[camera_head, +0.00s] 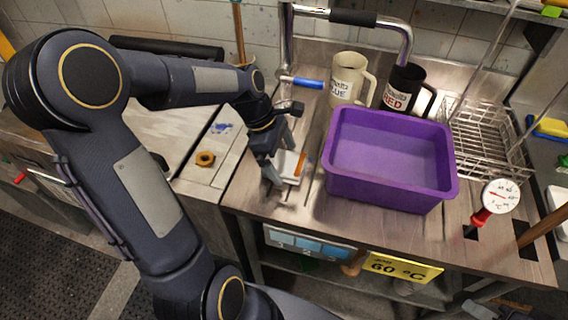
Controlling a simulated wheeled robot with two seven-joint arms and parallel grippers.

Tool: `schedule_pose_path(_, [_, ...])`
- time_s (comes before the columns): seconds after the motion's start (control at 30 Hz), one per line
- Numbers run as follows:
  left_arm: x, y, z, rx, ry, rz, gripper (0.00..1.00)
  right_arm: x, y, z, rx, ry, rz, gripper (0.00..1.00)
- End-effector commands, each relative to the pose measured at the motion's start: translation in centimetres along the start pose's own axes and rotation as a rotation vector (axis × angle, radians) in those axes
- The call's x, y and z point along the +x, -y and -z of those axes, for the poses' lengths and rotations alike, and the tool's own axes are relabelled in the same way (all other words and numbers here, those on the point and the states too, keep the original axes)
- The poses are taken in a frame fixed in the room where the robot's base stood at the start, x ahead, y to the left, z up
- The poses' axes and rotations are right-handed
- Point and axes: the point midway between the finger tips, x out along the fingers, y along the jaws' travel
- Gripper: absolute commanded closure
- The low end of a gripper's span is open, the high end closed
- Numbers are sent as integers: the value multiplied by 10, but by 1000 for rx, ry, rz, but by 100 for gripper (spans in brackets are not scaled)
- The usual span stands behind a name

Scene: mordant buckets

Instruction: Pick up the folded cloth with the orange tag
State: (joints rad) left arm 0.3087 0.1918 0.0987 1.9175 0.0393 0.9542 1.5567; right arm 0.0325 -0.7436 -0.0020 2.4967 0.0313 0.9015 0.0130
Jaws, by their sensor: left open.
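The folded cloth (287,163) is pale and lies on the metal counter left of the purple tub. Its orange tag (299,164) shows on its right side. My left gripper (280,166) is open, pointing down at the cloth, with its fingers over or beside the cloth's left part. The gripper hides some of the cloth, and I cannot tell whether the fingers touch it. My right gripper is not clearly seen.
The purple tub (390,195) stands close to the right of the cloth. Behind it are a cream mug (346,85) and a black mug (398,93). A wire rack (488,135) and a dial thermometer (500,196) are at right. An orange ring (205,159) lies at left.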

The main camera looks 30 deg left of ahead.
Motion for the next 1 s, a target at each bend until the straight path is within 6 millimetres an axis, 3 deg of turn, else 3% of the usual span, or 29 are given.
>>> schedule_pose_path(0.17, [15, 0, 1, 0, 0, 0, 4, 0, 0, 0, 0, 0, 0, 64])
schedule_pose_path(0.77, [18, 0, 1, 1, 0, 0, 4, 0, 0, 0, 0, 0, 0, 64])
schedule_pose_path(1.0, [18, 0, 2, 1, 0, 0, 31, 0, 0, 0, 0, 0, 0, 64])
